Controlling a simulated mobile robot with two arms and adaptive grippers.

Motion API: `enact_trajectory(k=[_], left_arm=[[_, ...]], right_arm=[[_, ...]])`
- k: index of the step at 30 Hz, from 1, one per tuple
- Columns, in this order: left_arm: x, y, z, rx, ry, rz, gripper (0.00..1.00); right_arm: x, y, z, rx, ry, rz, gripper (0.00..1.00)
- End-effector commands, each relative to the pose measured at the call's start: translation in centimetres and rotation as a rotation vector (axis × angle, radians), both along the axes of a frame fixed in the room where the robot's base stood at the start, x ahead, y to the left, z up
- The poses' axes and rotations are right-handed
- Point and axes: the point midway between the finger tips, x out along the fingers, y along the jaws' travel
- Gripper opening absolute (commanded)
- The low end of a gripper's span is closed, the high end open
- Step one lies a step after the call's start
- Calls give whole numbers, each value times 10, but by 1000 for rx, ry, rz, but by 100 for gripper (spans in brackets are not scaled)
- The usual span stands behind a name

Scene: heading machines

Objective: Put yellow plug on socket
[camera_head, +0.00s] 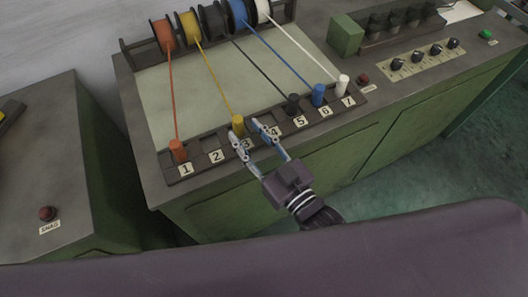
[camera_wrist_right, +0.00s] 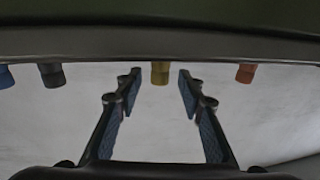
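The yellow plug (camera_head: 238,122) stands upright near the label 3 in the socket row (camera_head: 218,143) along the console's front edge. A yellow cord runs from it to the yellow spool. My right gripper (camera_head: 247,129) is open at the row, its left fingertip just in front of the yellow plug and its right fingertip near label 4. In the right wrist view the yellow plug (camera_wrist_right: 160,74) shows between the two open fingertips (camera_wrist_right: 159,82), with a gap on both sides. I cannot tell how deep it sits between them. My left gripper is not in view.
An orange plug (camera_head: 178,150) stands at 1; dark (camera_head: 292,103), blue (camera_head: 318,95) and white (camera_head: 343,85) plugs stand near 5, 6 and 7. Their taut cords cross the panel to the spools behind. A red button (camera_head: 363,79) and knobs (camera_head: 418,57) are at the right.

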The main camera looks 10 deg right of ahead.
Motion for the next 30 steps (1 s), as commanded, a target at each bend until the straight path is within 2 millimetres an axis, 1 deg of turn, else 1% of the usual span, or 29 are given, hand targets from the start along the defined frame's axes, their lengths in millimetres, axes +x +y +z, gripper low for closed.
enact_trajectory(k=[1, 6, 12, 18, 30], left_arm=[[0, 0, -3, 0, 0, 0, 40], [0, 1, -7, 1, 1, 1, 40], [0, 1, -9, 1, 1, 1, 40], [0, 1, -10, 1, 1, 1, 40], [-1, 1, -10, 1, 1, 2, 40]], right_arm=[[-11, -5, -3, -1, 5, 1, 36], [-38, -19, -2, -1, 3, 1, 36], [-58, -29, -1, -1, 2, 1, 36], [-65, -33, 0, 0, 0, 1, 36], [-65, -33, 0, 0, 0, 1, 36]])
